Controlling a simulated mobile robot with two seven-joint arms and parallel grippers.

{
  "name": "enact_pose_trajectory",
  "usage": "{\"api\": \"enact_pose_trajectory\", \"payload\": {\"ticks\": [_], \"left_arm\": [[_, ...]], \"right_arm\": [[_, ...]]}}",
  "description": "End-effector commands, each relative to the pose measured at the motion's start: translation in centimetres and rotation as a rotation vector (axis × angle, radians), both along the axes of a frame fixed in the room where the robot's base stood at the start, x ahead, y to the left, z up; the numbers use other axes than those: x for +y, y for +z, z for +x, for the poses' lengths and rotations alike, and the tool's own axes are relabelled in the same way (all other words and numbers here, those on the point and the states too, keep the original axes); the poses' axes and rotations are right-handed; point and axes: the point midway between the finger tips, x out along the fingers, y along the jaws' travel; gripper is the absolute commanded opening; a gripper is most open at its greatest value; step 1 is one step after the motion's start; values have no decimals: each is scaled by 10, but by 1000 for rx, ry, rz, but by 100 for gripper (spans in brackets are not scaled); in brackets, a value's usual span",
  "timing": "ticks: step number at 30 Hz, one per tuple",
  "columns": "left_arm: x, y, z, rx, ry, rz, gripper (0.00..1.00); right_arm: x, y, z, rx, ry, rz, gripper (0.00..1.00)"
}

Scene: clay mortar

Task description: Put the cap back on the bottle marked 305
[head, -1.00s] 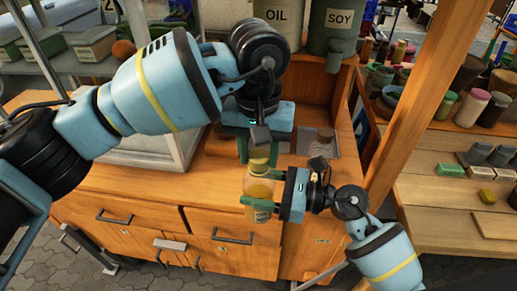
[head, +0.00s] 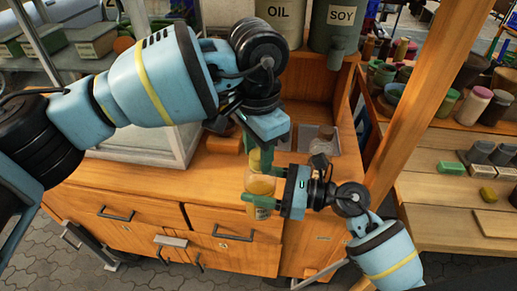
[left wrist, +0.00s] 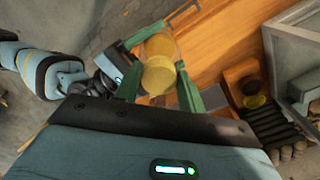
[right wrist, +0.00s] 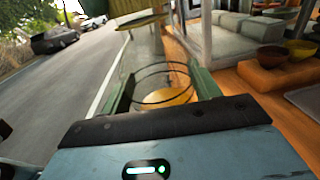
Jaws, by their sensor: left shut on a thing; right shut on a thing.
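The bottle (head: 260,186) is clear with yellow contents and stands upright above the cabinet's front. No number on it is legible. My right gripper (head: 262,200) is shut around its body; the glass also shows between the green fingers in the right wrist view (right wrist: 160,80). My left gripper (head: 261,150) is above it, shut on the yellow cap (head: 260,160). In the left wrist view the round cap (left wrist: 158,77) is between the fingers, lined up close over the bottle. I cannot tell whether the cap is seated on the neck.
The wooden cabinet (head: 190,188) with drawers lies behind and below the bottle. OIL (head: 279,14) and SOY (head: 340,20) containers stand at the back. A slanted wooden post (head: 425,100) and a shelf of jars are to the right.

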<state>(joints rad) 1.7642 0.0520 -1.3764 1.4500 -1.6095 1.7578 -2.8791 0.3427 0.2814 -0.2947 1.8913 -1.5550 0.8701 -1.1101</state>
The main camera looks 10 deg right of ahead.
Motion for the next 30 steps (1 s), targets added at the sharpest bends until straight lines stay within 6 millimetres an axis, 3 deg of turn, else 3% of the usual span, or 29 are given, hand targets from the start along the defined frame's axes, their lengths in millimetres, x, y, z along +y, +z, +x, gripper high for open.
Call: {"api": "enact_pose_trajectory", "payload": {"ticks": [11, 12, 17, 26, 30], "left_arm": [[0, 1, 0, -1, -47, -1, 19], [0, 1, 0, -1, -47, -1, 42], [0, 1, 0, -1, -46, -1, 62], [0, 2, 0, -1, -45, -1, 62], [0, 11, 0, -2, -45, 0, 62]], "right_arm": [[0, 0, 0, 0, 0, 0, 0], [0, 0, 0, 0, 0, 0, 0], [0, 0, 0, 0, 0, 0, 0], [0, 1, 0, -1, 0, 1, 0], [0, 1, 0, -1, 0, 1, 0]]}}
